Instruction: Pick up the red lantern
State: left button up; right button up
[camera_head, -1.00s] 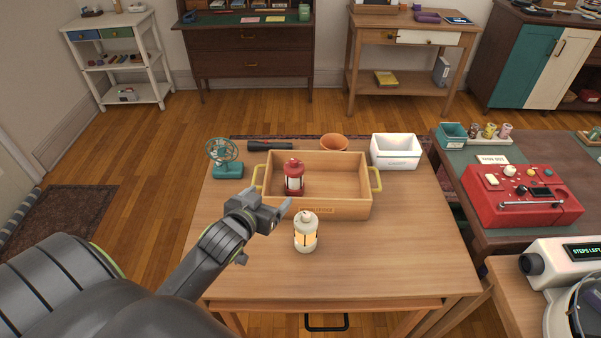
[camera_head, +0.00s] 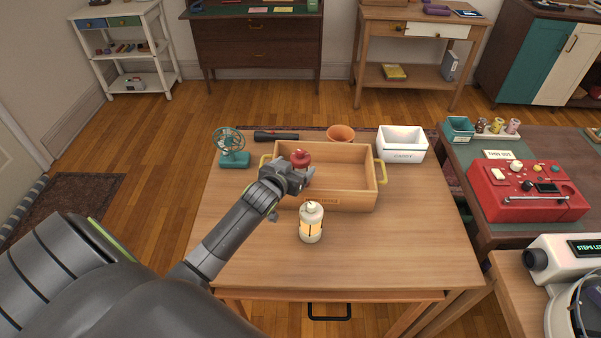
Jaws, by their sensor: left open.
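The red lantern (camera_head: 300,157) stands in the left part of the wooden tray (camera_head: 345,201), which has yellow handles. Only its red top shows; my left gripper (camera_head: 304,177) hides its lower body. The left gripper is open at the tray's front left, over the front wall and in front of the lantern. I cannot tell whether its fingers reach around the lantern. My right gripper is not in view.
On the table (camera_head: 350,265) are a teal fan (camera_head: 231,150), a black flashlight (camera_head: 276,136), an orange bowl (camera_head: 341,133) and a white bin (camera_head: 402,144). A side table at the right holds a red device (camera_head: 525,192). The table front is clear.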

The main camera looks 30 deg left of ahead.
aim_at(300, 159)
pick_arm(q)
jog(key=shift+r+x, duration=0.15)
jog(key=shift+x, duration=1.05)
jog(key=shift+r+x, duration=0.1)
jog(key=shift+x, duration=1.1)
jog(key=shift+r, duration=0.1)
jog(key=shift+c, duration=0.3)
jog(key=shift+w, duration=0.1)
jog(key=c, duration=1.5)
